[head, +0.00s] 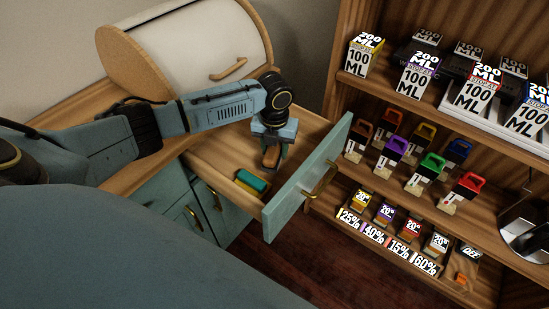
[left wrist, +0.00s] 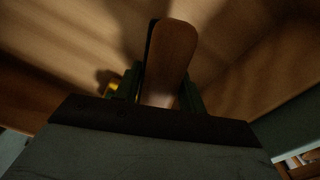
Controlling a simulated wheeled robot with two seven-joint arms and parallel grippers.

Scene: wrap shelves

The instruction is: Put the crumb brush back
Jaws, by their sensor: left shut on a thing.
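The crumb brush (head: 270,155) shows as a brown wooden piece between the fingers of my left gripper (head: 271,150), over the open drawer. In the left wrist view the brush (left wrist: 172,50) is a rounded wooden paddle shape, and my left gripper (left wrist: 165,95) is shut on it. Its lower part is hidden by the gripper. The drawer (head: 215,160) is pulled out, with a teal front (head: 290,195) and a brass handle. I cannot tell whether the brush touches the drawer floor. My right gripper is not in view.
A green and yellow sponge-like block (head: 252,181) lies in the drawer near its front. A bread bin (head: 190,45) with a wooden handle stands on the counter behind. Shelves at right hold boxes (head: 365,55), coloured-handled items (head: 432,165) and percentage labels (head: 398,247).

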